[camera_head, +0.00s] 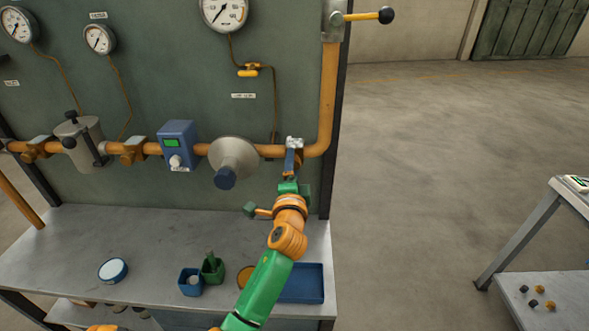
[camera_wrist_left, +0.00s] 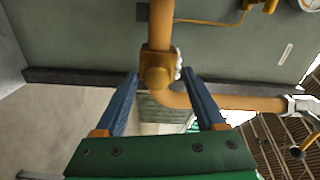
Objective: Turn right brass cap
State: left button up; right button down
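The right brass cap (camera_wrist_left: 157,76) sits on a square brass fitting on the orange pipe, in the left wrist view. In the head view it is hidden behind my left gripper (camera_head: 293,160). In the left wrist view my left gripper (camera_wrist_left: 160,75) is open, with its two blue fingers on either side of the cap. Gaps show between fingers and cap; I cannot tell how far the tips reach along it. Two similar brass fittings, one left (camera_head: 37,149) and one middle (camera_head: 131,151), sit further along the pipe. My right gripper is not in view.
The pipe (camera_head: 327,100) bends upward right of the gripper. A cone-shaped grey part (camera_head: 233,155) and a blue box (camera_head: 177,143) are on its left. Below, the bench (camera_head: 150,245) holds a blue tray (camera_head: 313,283), small blue (camera_head: 190,283) and green (camera_head: 212,271) containers and a round dish (camera_head: 113,269).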

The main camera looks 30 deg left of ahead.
pick_arm(q)
jog(key=b+v, duration=0.1)
jog(key=v, duration=0.6)
jog(key=shift+b, duration=0.3)
jog(key=shift+f, duration=0.1)
